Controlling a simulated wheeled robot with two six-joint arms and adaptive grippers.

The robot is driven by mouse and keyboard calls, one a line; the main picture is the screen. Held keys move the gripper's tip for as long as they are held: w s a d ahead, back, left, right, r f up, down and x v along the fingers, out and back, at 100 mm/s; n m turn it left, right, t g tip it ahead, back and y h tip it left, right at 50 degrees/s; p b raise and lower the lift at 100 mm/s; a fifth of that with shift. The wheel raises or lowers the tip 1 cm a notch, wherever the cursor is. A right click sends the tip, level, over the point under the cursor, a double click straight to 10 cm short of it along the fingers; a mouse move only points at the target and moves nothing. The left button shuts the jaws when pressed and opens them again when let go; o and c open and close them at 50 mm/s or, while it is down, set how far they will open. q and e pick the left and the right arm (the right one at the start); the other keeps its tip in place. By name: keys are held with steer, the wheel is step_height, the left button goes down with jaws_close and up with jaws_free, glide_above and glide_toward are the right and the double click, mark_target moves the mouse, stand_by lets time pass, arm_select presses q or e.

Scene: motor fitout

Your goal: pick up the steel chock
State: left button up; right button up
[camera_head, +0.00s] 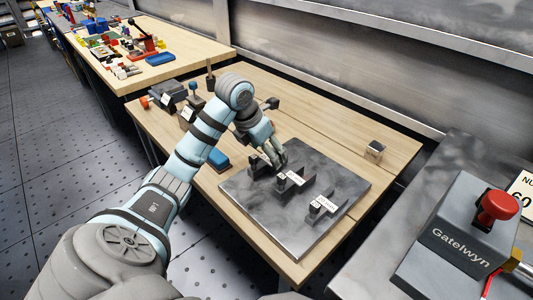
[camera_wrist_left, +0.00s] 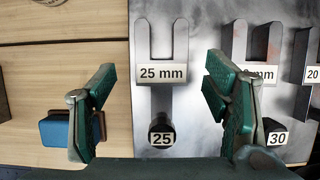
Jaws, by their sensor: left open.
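A small block with a steel-like shine (camera_head: 375,149) sits alone at the right back of the wooden table; it looks like the steel chock, but I cannot be sure. It is outside the left wrist view. My left gripper (camera_head: 272,155) is open and empty over the back-left part of the grey metal plate (camera_head: 258,213), well left of the block. In the left wrist view, the open fingers (camera_wrist_left: 160,80) are on either side of a fork-shaped piece labelled 25 mm (camera_wrist_left: 161,46). My right gripper is out of view.
The plate carries several forked pieces and short posts, including those marked 25 (camera_wrist_left: 161,131) and 30 (camera_wrist_left: 276,133). A blue block (camera_head: 216,160) lies left of the plate. A grey box with a red button (camera_head: 497,207) stands at right. Bare wood surrounds the shiny block.

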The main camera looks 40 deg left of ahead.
arm_select(q)
steer(key=x, duration=0.2)
steer(key=shift+f, duration=0.35)
steer(key=shift+c, duration=0.2)
steer(key=shift+w, duration=0.1)
jaws_close()
steer(key=shift+r, duration=0.2)
